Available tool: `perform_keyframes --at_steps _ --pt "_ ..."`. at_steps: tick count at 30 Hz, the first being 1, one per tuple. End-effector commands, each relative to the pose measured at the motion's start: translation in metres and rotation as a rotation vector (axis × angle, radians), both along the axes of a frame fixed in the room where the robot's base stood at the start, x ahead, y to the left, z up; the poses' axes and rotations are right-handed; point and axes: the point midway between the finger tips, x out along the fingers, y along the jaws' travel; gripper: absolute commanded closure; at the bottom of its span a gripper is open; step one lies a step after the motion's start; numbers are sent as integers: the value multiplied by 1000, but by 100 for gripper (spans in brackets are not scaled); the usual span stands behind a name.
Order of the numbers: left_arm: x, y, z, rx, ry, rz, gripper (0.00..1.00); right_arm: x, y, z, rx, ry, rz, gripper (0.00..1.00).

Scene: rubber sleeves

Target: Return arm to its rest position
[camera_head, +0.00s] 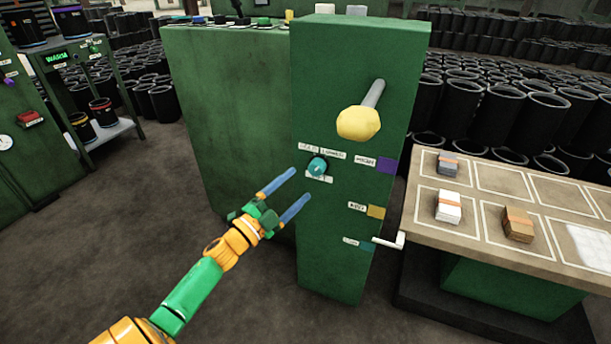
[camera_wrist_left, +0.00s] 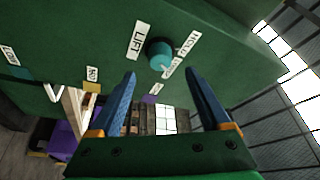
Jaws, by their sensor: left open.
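My left gripper (camera_head: 291,194) reaches in from the lower left in the head view, its two blue fingers apart and empty. It points at the front of a green cabinet (camera_head: 340,235), close to a teal knob (camera_head: 317,166). In the left wrist view the teal knob (camera_wrist_left: 160,55) sits beyond the open fingers (camera_wrist_left: 160,88), next to a label reading LIFT. I see a gap between the fingers and the knob. My right gripper is not in either view.
A yellow ball-ended lever (camera_head: 358,122) sticks out of the cabinet above the knob. A white handle (camera_head: 389,241) juts out at lower right. A table (camera_head: 470,236) with small stacked blocks stands on the right. Black cylinders (camera_head: 537,120) fill the back. Bare floor (camera_head: 120,230) lies left.

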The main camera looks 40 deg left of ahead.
Motion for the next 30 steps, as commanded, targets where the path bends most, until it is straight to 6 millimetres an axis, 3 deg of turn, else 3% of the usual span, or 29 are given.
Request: perform_keyframes --at_steps 14,17,19,20,22,25,27,30 --pt "-6 1 -1 0 0 1 20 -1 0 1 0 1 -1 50" --pt "-8 5 -4 -61 74 37 20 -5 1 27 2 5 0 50" --pt "-19 8 -22 -183 232 109 20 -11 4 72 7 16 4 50" --pt "-30 7 -35 -249 326 152 20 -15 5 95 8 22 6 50" --pt "-73 -8 -76 -408 585 264 20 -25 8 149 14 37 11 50" --pt "-163 -50 -125 -573 944 412 20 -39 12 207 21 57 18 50" --pt "-226 -81 -141 -638 1152 494 20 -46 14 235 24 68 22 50" --pt "-303 -118 -146 -687 1380 584 20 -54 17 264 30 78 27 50"
